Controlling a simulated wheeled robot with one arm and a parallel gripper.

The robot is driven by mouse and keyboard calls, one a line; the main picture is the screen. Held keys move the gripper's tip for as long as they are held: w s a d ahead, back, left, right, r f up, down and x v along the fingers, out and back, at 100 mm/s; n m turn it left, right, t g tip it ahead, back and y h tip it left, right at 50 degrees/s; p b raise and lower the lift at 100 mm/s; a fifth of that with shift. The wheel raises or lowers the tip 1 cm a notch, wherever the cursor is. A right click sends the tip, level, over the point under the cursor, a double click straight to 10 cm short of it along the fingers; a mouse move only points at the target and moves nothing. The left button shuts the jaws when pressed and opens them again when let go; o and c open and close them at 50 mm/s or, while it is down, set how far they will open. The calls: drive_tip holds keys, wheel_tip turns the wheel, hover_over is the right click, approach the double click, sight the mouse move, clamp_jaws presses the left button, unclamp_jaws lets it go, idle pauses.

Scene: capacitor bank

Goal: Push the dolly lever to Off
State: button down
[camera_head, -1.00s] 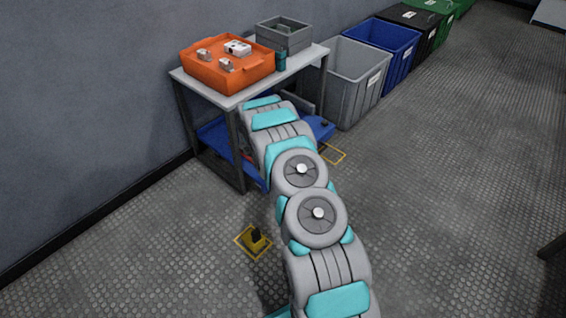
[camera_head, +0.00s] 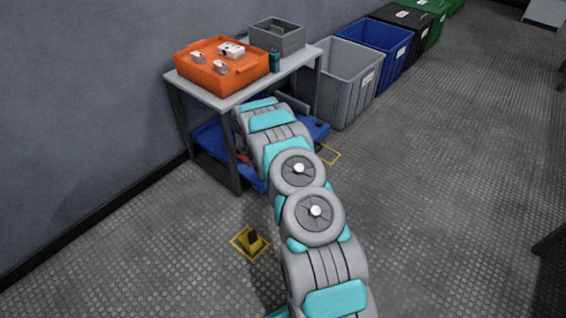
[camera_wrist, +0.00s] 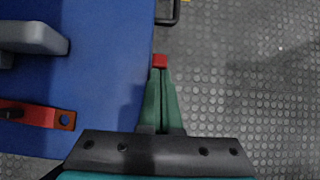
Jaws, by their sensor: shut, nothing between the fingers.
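The blue dolly (camera_head: 212,147) stands low under the table; its flat blue deck fills the left of the wrist view (camera_wrist: 110,60). My gripper (camera_wrist: 161,72) is shut and empty, its green fingers together along the deck's right edge. A small red block (camera_wrist: 160,60) shows right at the fingertips; I cannot tell whether they touch it or whether it is the lever's end. A red bar with a hole (camera_wrist: 40,113) lies on the deck at left. No Off marking is readable. In the head view my arm hides the gripper and part of the dolly.
The table (camera_head: 215,99) above the dolly carries an orange tray (camera_head: 195,75) and a grey box (camera_head: 285,40). Grey (camera_head: 345,85) and blue (camera_head: 385,45) bins stand behind. A yellow-black floor piece (camera_head: 252,242) is left of my arm. Open floor lies right.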

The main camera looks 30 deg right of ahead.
drive_tip(key=d+r+v, duration=0.1)
drive_tip(key=v, duration=1.1)
drive_tip(key=shift+r, duration=0.35)
drive_tip(key=shift+w, duration=0.15)
